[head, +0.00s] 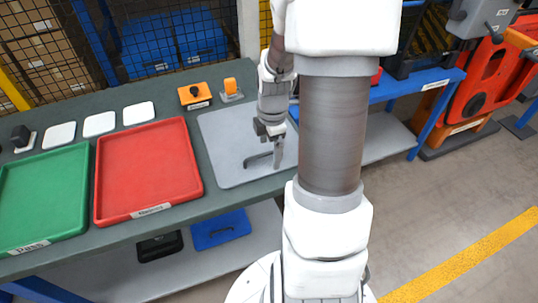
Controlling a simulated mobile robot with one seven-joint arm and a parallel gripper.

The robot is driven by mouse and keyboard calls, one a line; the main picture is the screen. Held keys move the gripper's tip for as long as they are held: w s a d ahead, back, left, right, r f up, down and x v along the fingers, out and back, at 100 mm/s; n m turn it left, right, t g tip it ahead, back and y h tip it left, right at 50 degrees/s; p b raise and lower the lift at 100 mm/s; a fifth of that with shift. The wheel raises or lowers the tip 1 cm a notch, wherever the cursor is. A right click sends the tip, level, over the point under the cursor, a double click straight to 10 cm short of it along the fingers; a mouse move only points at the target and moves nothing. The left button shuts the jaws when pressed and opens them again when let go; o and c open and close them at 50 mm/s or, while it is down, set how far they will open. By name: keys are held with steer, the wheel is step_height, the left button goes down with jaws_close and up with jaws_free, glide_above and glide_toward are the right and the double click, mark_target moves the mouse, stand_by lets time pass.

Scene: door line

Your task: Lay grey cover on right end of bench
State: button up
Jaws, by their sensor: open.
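The grey cover (226,148) is a flat, rounded panel lying on the dark grey-green bench (72,107), right of the red tray. Its dark bar handle (256,160) shows near the cover's right side. My gripper (277,160) points down over the right part of the cover, beside the handle. It is open; whether a finger touches the handle I cannot tell. My arm hides the bench area just right of the cover.
A red tray (148,170) and a green tray (42,198) lie on the bench to the left. White pads (99,124) and an orange block (195,95) sit behind them. A blue-edged table (420,82) stands at right. A blue lid (220,229) lies on the lower shelf.

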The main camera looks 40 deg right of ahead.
step_height(320, 180, up, 7)
steer(key=shift+s+f+p, duration=0.15)
steer(key=shift+s+p, duration=0.15)
steer(key=shift+p, duration=0.1)
steer(key=shift+a, duration=0.1)
